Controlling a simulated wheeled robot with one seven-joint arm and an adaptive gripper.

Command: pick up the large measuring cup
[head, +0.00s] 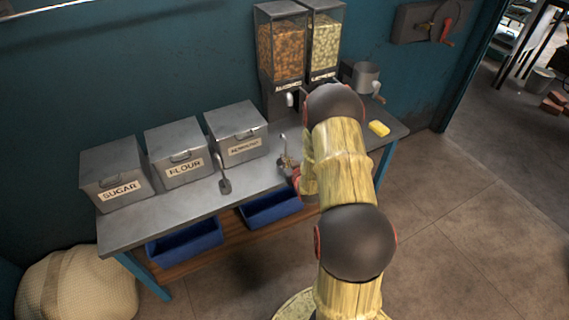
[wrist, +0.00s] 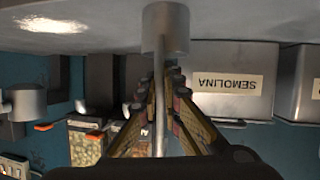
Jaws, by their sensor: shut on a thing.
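A grey metal measuring cup (wrist: 166,28) with a long thin handle shows in the wrist view, which is upside down. Its handle runs between the fingers of my gripper (wrist: 168,80), which is shut on it. The cup's round bowl lies beyond the fingertips, close to the grey tabletop in that view; whether it touches the top I cannot tell. In the head view my gripper (head: 287,163) is over the table, right of the semolina box, partly hidden by my arm. Another grey scoop-like cup (head: 224,184) is at the table's front edge, in front of the boxes.
Sugar (head: 118,178), flour (head: 178,158) and semolina (head: 237,136) boxes line the back of the grey table (head: 140,222). Two dispensers (head: 282,55) and a grey metal mill (head: 363,76) stand farther right. A yellow sponge (head: 379,129) lies near the right end. Blue bins (head: 185,243) are below.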

